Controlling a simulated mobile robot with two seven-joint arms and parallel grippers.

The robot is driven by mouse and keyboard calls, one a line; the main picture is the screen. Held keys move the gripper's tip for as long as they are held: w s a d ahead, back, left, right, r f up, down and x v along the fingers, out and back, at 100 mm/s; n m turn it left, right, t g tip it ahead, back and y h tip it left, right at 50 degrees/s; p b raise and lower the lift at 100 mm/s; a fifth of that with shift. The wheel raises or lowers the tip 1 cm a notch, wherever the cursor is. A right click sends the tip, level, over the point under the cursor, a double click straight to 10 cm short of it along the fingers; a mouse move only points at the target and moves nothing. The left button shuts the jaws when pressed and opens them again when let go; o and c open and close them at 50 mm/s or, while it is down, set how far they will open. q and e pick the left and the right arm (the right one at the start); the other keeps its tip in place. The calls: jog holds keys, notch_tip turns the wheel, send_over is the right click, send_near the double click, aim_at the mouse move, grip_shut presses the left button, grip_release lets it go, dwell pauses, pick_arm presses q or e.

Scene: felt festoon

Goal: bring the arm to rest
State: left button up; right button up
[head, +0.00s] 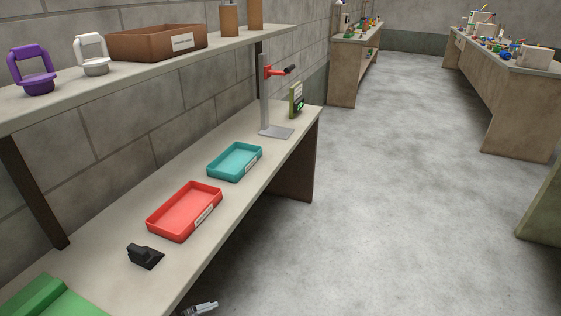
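A small grey metal part (199,309) shows at the bottom edge, just off the front edge of the workbench (120,245). It looks like the tip of my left gripper, with its arm out of frame. It is too small and cut off to tell whether it is open or shut, and nothing is clearly seen in it. My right gripper is not in view.
On the bench are a green object (50,298), a black holder (145,256), a red tray (184,210), a teal tray (235,161) and a grey stand (265,100). A shelf (150,58) overhangs the bench. The floor (400,200) on the right is clear.

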pick_arm(q)
jog(key=s+a+f+n+t+y+p, duration=0.1)
jog(key=s+a+n+t+y+p, duration=0.1)
jog(key=s+a+n, duration=0.5)
jog(key=s+n+y, duration=0.1)
jog(key=s+n, duration=0.3)
jog(key=shift+a+f+n+t+p, duration=0.15)
jog(key=shift+f+n+t+p, duration=0.15)
jog(key=shift+f+p, duration=0.05)
